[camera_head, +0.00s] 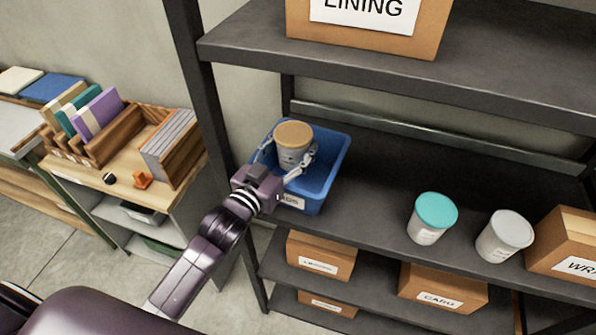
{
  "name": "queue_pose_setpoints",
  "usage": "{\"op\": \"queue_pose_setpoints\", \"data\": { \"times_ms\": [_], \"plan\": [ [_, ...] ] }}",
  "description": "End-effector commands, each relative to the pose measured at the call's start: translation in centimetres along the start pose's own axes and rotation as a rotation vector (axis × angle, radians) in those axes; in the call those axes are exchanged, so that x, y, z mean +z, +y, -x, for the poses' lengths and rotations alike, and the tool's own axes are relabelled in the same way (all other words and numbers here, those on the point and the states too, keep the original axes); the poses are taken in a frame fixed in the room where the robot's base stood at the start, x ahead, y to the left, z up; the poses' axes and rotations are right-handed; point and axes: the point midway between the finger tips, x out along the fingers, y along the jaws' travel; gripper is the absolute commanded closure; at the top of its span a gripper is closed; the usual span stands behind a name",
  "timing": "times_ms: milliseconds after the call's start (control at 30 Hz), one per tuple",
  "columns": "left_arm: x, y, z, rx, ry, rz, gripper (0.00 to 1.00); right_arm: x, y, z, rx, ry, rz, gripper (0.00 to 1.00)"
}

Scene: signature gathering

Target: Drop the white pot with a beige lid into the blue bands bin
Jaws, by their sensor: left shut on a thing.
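The white pot with a beige lid (293,145) is between the fingers of my left gripper (288,160), which is shut on it. The pot is upright, over or inside the blue bin (327,174) on the shelf's left end. The arm hides part of the bin's front and its label, of which only the last letters show. I cannot tell whether the pot touches the bin's floor. My right gripper is not in view.
A pot with a teal lid (432,218) and one with a grey lid (504,236) stand right on the same shelf (375,190). A labelled carton (566,245) is at the far right. A dark post (205,100) rises left of the bin. An upper shelf (480,60) overhangs.

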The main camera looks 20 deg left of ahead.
Motion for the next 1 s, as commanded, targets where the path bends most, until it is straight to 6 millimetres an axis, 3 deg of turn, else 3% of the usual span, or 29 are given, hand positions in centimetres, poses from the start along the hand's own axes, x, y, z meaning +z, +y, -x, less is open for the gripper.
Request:
{"op": "queue_pose_setpoints", "data": {
  "times_ms": [33, 67, 233, 667, 1000],
  "plan": [
    [-0.3, 0.0, 0.0, 0.001, 0.006, -0.001, 0.84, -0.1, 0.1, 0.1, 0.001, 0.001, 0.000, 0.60],
    [-0.3, 0.0, 0.0, 0.001, 0.006, -0.001, 0.42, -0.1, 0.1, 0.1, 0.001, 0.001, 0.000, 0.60],
    [-0.3, 0.0, 0.0, 0.001, 0.006, 0.000, 0.24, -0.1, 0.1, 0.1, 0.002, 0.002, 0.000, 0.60],
    [0.2, 0.0, 0.5, -0.001, -0.004, 0.000, 0.24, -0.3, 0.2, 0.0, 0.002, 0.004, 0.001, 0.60],
    [0.0, 0.1, 5.4, 0.001, -0.001, 0.000, 0.24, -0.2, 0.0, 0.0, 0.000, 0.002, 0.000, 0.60]
  ]
}}
